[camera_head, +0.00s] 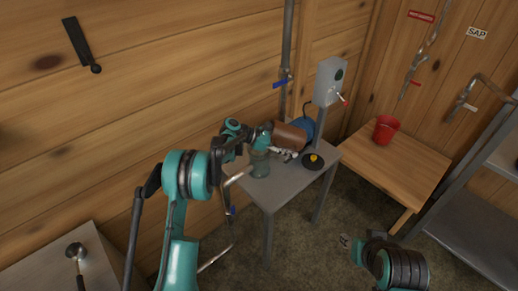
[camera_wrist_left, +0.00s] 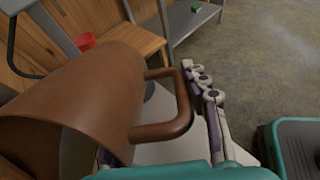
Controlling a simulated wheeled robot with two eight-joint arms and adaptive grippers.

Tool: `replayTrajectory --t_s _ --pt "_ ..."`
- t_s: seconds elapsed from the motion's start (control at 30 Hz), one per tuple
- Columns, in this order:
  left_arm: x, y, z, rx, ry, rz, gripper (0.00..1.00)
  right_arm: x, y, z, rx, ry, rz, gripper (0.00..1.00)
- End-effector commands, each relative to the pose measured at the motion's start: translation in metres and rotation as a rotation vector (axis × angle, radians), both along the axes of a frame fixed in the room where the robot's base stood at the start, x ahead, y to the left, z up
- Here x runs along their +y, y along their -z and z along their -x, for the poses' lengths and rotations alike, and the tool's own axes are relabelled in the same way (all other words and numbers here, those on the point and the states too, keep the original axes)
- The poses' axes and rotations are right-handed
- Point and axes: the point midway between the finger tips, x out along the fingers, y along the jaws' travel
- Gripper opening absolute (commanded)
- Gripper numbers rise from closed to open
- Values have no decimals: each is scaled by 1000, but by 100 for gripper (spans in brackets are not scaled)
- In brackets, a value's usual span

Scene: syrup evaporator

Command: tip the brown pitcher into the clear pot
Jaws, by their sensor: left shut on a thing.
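The brown pitcher (camera_head: 290,136) is tilted onto its side above the small grey table in the head view. Its body (camera_wrist_left: 90,85) and handle (camera_wrist_left: 180,118) fill much of the left wrist view, with the dark open mouth at lower left. My left gripper (camera_head: 286,153) is shut on the pitcher; its jointed fingers (camera_wrist_left: 211,95) show beside the handle. The clear pot (camera_head: 260,163) stands upright on the table, just left of and below the pitcher. Any liquid is too small to make out.
The grey table (camera_head: 285,189) also bears a grey switch box (camera_head: 329,82) on a post and a blue object (camera_head: 302,125) partly behind the pitcher. A red bucket (camera_head: 386,129) stands on a wooden table (camera_head: 402,163) to the right. A metal shelf (camera_head: 470,236) is at far right.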

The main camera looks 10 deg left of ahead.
Motion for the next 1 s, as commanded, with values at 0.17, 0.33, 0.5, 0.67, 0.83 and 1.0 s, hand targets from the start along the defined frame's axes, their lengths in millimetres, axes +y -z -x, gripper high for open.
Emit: replayTrajectory --t_s 0.17,0.33,0.5,0.67,0.83,1.0 --pt "0 0 0 -5 0 21 0 0 2 0 0 0 0 40" --pt "0 0 0 -10 0 39 0 0 4 0 0 0 0 40" --pt "0 0 0 -13 0 57 0 0 6 0 0 0 0 40" --pt "1 0 0 -17 0 75 0 0 8 0 0 0 0 40" --pt "1 1 0 -21 0 92 0 0 10 0 0 0 0 40" --pt "2 1 1 -26 0 111 0 0 13 0 0 0 0 40"
